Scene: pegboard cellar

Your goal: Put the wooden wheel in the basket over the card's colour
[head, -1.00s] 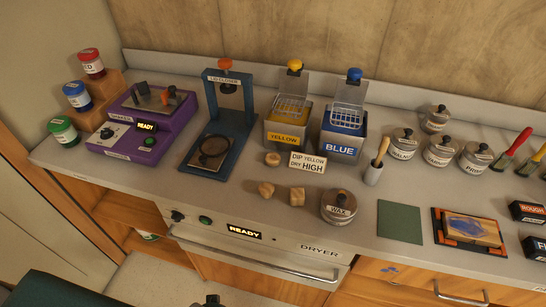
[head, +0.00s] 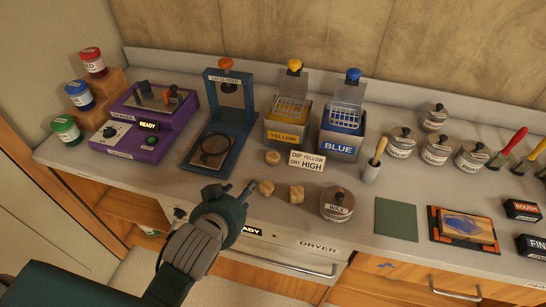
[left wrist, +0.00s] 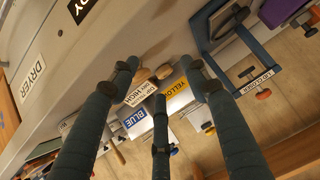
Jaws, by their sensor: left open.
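A small round wooden piece, which looks like the wheel (head: 273,158), lies on the counter left of the card (head: 307,161), which reads "DIP YELLOW DRY HIGH". Two other wooden pieces, a knobbly one (head: 266,188) and a cube (head: 297,194), lie in front of it. A wire basket (head: 291,110) sits over the yellow tank (head: 287,137); another (head: 346,118) sits over the blue tank (head: 341,146). My left gripper (head: 236,192) is open and empty by the counter's front edge, left of the knobbly piece. In the left wrist view its spread fingers partly hide the wooden pieces.
A lid closer (head: 245,125) and a purple machine (head: 148,142) stand to the left. A wax tin (head: 337,203) is right of the cube, and a brush pot (head: 371,173) is beyond it. A green mat (head: 396,220) lies bare. The dryer front (head: 310,262) is below the counter.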

